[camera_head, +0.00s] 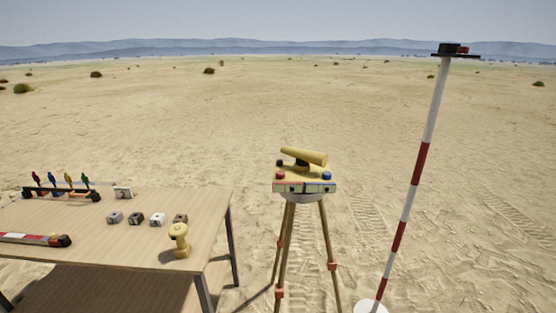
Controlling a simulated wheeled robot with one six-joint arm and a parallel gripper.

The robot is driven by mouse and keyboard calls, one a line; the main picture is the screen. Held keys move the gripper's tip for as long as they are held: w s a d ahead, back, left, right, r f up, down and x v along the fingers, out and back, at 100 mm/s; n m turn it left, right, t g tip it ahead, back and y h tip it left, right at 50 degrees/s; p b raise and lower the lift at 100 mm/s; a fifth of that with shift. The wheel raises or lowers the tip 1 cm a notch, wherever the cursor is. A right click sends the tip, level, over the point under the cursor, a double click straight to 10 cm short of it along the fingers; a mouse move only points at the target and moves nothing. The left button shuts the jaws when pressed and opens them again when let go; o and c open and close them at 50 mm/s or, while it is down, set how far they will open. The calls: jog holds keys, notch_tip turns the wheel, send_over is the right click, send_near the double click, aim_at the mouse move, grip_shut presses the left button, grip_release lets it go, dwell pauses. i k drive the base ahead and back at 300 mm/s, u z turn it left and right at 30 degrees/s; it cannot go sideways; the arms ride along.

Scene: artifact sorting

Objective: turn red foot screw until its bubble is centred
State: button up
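A yellow levelling instrument (303,155) with a tube on top stands on a wooden tripod (283,247) at the centre right. Its red foot screw (280,176) is at the left of the yellow base, and a blue foot screw (326,176) is at the right. A dark knob shows behind, at the upper left of the base. Pale vial strips (298,188) run along the front of the base, but the bubbles are too small to make out. My gripper is not in view.
A wooden table (200,210) at the left bears a rack of coloured pieces (62,193), several small blocks, a yellow knobbed object (179,240) and a red-and-white tool (35,239). A leaning red-and-white pole (412,190) stands right of the tripod. Open sand lies beyond.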

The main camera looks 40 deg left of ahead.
aim_at(280, 175)
jog(key=u, duration=0.75)
jog(key=i, duration=1.55)
jog(key=u, duration=1.15)
